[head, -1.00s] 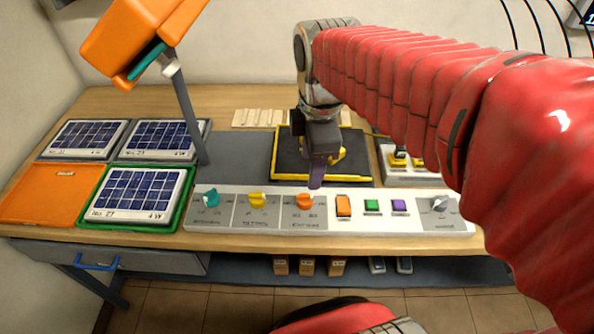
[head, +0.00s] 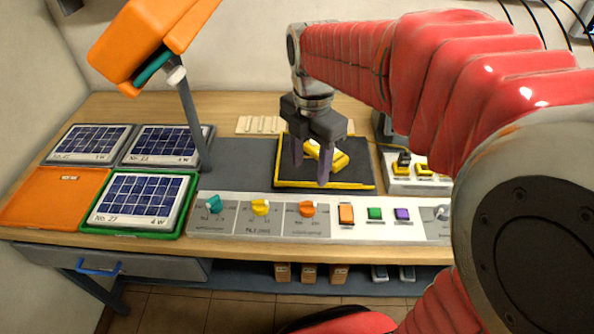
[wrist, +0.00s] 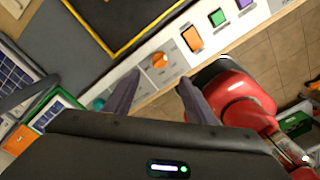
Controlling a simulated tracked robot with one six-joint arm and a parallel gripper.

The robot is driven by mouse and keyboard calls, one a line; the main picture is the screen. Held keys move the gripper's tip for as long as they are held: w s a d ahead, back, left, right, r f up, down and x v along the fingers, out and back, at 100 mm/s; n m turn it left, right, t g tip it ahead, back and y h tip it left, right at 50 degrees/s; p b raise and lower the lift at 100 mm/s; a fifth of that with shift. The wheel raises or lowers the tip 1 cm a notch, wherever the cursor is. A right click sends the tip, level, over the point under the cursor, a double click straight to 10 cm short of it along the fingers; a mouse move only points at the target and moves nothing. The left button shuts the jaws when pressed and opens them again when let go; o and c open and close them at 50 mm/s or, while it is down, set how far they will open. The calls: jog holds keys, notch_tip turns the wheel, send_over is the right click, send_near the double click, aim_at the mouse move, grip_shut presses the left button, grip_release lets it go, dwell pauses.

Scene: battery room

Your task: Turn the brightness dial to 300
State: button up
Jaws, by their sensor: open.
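A pale control panel (head: 330,236) along the front of the bench carries a teal dial (head: 213,204), a yellow dial (head: 260,207), an orange dial (head: 308,209) and a grey dial (head: 442,212) at the right, partly behind my arm. The lettering is too small to tell which is brightness. My gripper (head: 311,174) is open and empty, pointing down above the black mat's front part, behind the orange dial. In the wrist view, the orange dial (wrist: 159,60) shows beyond the gap between the fingers, and the teal dial (wrist: 98,103) is beside the left finger. The yellow dial is hidden there.
The panel also has an orange switch (head: 346,214), a green button (head: 375,213) and a purple button (head: 402,214). A yellow-edged black mat (head: 285,177) lies behind it. An orange lamp (head: 150,40) on a post overhangs the left, above several solar panels (head: 140,198).

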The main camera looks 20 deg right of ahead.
aim_at(308, 203)
notch_tip(308, 203, down, 14)
jog(key=shift+r, duration=0.25)
dwell(0.4)
jog(key=shift+c, duration=0.6)
jog(key=c, duration=0.9)
